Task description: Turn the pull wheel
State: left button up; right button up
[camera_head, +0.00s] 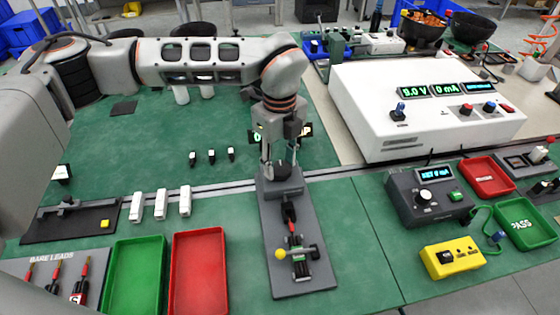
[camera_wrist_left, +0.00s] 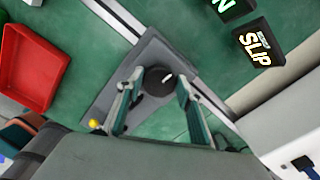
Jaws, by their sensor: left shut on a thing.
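The pull wheel (camera_head: 281,169) is a dark round knob at the far end of a grey test fixture (camera_head: 304,274) on the green bench. My left gripper (camera_head: 281,163) points down over it, with one finger on each side. In the left wrist view my left gripper (camera_wrist_left: 160,77) is shut on the pull wheel (camera_wrist_left: 158,84), which has a small white mark on top. The fixture's near end holds a black clamp (camera_head: 297,253) and a yellow-knobbed lever (camera_head: 281,253). My right gripper is not in view.
A green tray (camera_head: 112,290) and a red tray (camera_head: 222,285) lie left of the fixture. A large white power supply (camera_head: 365,95) stands behind right. A dark grey meter (camera_head: 398,205) and yellow box (camera_head: 430,262) stand right. The bench right beside the fixture is clear.

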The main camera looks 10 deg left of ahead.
aim_at(279, 167)
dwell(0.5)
pick_arm(q)
jog(key=o, duration=1.1)
notch_tip(279, 167, up, 12)
jog(key=shift+r, duration=0.1)
jog(key=shift+s, duration=0.1)
